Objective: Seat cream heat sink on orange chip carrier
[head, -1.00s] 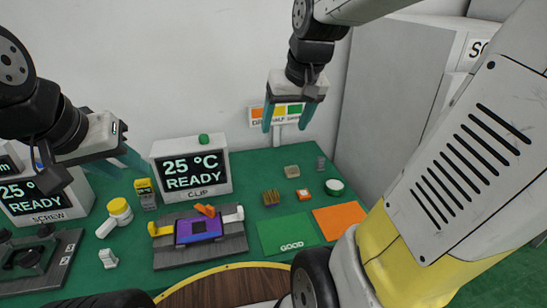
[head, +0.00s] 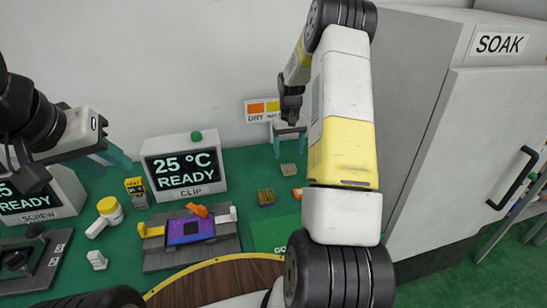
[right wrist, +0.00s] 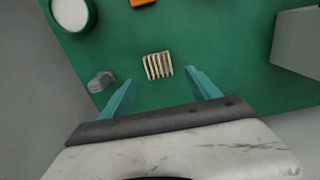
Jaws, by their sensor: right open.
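The cream heat sink (head: 289,169), a small finned block, lies on the green mat towards the back; it also shows in the right wrist view (right wrist: 157,66). My right gripper (head: 290,149) is open and empty above and behind it; in the right wrist view the fingers (right wrist: 163,90) are apart, with the heat sink beyond their tips. A small orange block (head: 298,193), apparently the orange chip carrier, lies nearer, partly hidden by my right arm; its edge shows in the right wrist view (right wrist: 142,2). My left gripper (head: 108,160) is open and empty at the left.
A brown finned block (head: 265,197) lies near the orange one. A clip fixture (head: 160,259) holds a purple board (head: 190,230). The CLIP display (head: 185,165) stands behind it.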

